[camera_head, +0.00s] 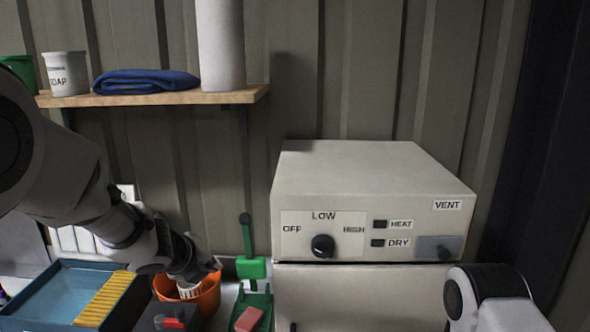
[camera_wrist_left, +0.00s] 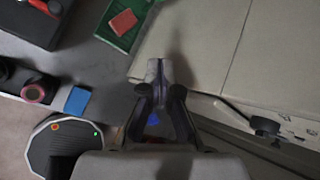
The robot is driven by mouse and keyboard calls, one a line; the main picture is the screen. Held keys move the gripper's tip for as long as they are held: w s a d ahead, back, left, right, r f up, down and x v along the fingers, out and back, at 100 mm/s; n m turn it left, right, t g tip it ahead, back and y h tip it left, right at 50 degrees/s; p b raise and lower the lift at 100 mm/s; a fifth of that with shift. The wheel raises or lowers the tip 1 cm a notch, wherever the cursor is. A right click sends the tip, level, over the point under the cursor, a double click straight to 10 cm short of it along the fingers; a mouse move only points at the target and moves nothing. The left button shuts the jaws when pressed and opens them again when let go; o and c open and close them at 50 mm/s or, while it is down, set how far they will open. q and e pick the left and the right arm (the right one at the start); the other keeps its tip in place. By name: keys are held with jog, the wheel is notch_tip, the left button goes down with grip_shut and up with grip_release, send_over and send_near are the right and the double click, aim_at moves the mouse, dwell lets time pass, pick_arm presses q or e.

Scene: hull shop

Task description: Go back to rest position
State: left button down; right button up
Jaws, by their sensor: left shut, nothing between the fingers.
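My left arm comes in from the left in the head view, and its gripper (camera_head: 208,268) is in front of the orange bucket (camera_head: 207,300), partly covering it. In the left wrist view the gripper's fingers (camera_wrist_left: 156,70) are shut together with nothing between them. Below them are a grey surface and the edge of a cream panel. A pale link of my right arm (camera_head: 490,285) shows at the lower right of the head view, but its gripper is out of the picture.
A cream cabinet (camera_head: 365,168) with a black knob (camera_head: 322,245) stands at centre right. Left are a blue tray (camera_head: 50,292) with a yellow ribbed piece, and a green dustpan (camera_head: 262,300) with a pink block. A wooden shelf (camera_head: 150,97) holds a soap pot and blue cloth.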

pick_arm(q)
jog(key=s+a+f+n+g, duration=0.1)
jog(key=s+f+n+g, duration=0.1)
jog(key=s+f+n, duration=0.55)
jog(key=s+a+f+n+g, duration=0.1)
jog(key=s+f+n, duration=0.3)
jog(key=f, duration=0.7)
jog(key=s+a+f+n+g, duration=0.1)
jog(key=s+f+n+g, duration=0.1)
jog(key=s+f+n, duration=0.6)
jog(key=s+a+f+n+g+y, duration=0.1)
jog(key=s+a+f+n+g, duration=0.15)
jog(key=s+f+n, duration=0.45)
jog(key=s+a+f+n+g+y, duration=0.2)
jog(key=s+a+f+n, duration=0.15)
jog(key=s, duration=0.85)
notch_tip(320, 180, down, 16)
jog(key=b, duration=1.5)
jog(key=shift+w+d+m+t, duration=0.3)
jog(key=shift+w+d+t, duration=0.05)
jog(key=shift+w+d, duration=0.1)
